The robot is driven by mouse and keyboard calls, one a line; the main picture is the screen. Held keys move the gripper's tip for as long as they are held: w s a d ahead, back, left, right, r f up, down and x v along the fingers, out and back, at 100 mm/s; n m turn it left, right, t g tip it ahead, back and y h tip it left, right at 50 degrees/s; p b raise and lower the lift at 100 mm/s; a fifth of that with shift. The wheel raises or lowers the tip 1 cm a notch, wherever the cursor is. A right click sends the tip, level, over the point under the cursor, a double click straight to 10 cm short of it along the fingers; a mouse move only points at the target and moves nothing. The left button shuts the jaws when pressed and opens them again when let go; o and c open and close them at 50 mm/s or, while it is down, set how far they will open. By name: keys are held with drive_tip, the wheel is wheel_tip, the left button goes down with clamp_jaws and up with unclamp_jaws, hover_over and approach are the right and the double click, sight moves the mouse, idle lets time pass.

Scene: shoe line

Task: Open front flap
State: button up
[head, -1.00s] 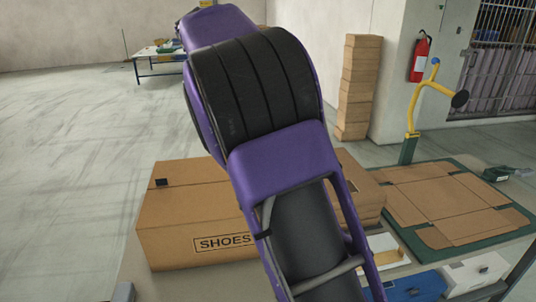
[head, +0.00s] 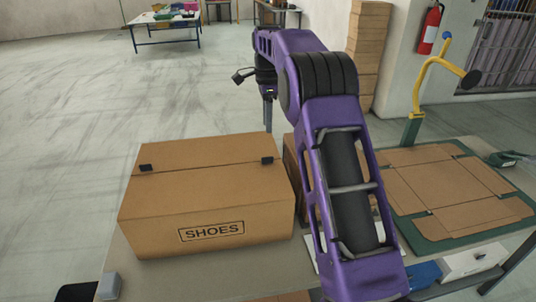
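The brown cardboard box marked SHOES (head: 240,254) stands on the worktable, upright. Its top is closed. A seam runs across the top towards the back, with a small black tab near each end. The wide front flap (head: 205,185) lies flat in front of that seam. My gripper (head: 268,118) hangs pointing down beyond the back right of the box, apart from it. Its fingers are small and seen nearly edge-on, so their opening is unclear. I see nothing held in it.
My arm covers the middle of the worktable (head: 160,285) and partly hides another carton. A flat unfolded carton (head: 445,185) lies on a green mat (head: 420,240) at right. A yellow post stands behind it. Stacked cartons (head: 368,50) stand further back. Floor left of the table is clear.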

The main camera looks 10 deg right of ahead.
wheel_tip(320, 180, down, 13)
drive_tip(key=shift+r, duration=0.2)
clamp_jaws()
idle(1.5)
